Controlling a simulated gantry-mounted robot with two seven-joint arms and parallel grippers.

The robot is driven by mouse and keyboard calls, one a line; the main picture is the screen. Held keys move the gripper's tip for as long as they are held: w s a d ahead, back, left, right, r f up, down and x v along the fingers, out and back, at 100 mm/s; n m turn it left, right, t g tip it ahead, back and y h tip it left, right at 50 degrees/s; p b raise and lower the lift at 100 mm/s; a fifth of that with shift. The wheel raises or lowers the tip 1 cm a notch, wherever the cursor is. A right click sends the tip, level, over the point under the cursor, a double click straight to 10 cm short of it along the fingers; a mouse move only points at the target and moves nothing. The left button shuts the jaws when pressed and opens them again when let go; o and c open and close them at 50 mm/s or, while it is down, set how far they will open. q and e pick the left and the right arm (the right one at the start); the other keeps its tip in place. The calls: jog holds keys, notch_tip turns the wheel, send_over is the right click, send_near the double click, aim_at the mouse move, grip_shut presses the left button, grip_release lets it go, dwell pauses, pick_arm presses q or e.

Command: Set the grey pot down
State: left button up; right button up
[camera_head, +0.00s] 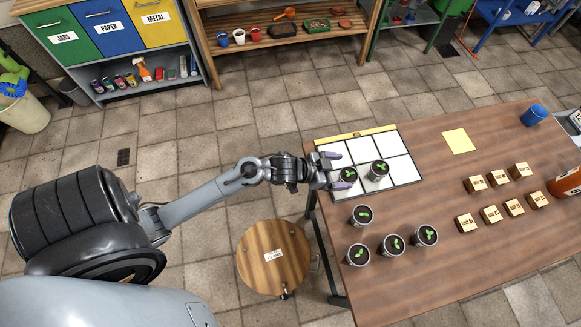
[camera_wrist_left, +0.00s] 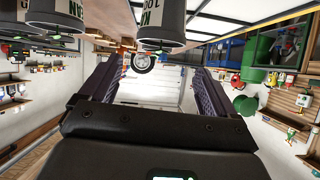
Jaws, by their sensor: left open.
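The grey pot (camera_head: 348,175) with a green seedling stands upright on the white grid mat (camera_head: 403,170), in a cell at the near-left side. A second seedling pot (camera_head: 379,170) stands just right of it on the mat. My left gripper (camera_head: 338,170) is at the grey pot's left side, its fingers spread apart. In the left wrist view my left gripper (camera_wrist_left: 153,85) is open with no pot between the fingers. A grey pot (camera_wrist_left: 163,22) shows upside down above them; which one is unclear. My right gripper is out of view.
Several seedling pots (camera_head: 393,246) stand on the wooden table (camera_head: 470,240) in front of the mat. Several small wooden blocks (camera_head: 498,178), a yellow note (camera_head: 458,141) and a blue cup (camera_head: 534,115) are to the right. A round stool (camera_head: 273,255) stands left of the table.

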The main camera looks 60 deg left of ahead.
pick_arm(q)
jog(key=s+d+n+g+y, duration=0.2)
jog(key=s+g, duration=0.6)
jog(key=s, duration=1.3)
jog(key=shift+s+r+n+y, duration=0.15)
jog(key=shift+r+n+y, duration=0.25)
jog(key=shift+y, duration=0.7)
jog(key=shift+d, duration=0.1)
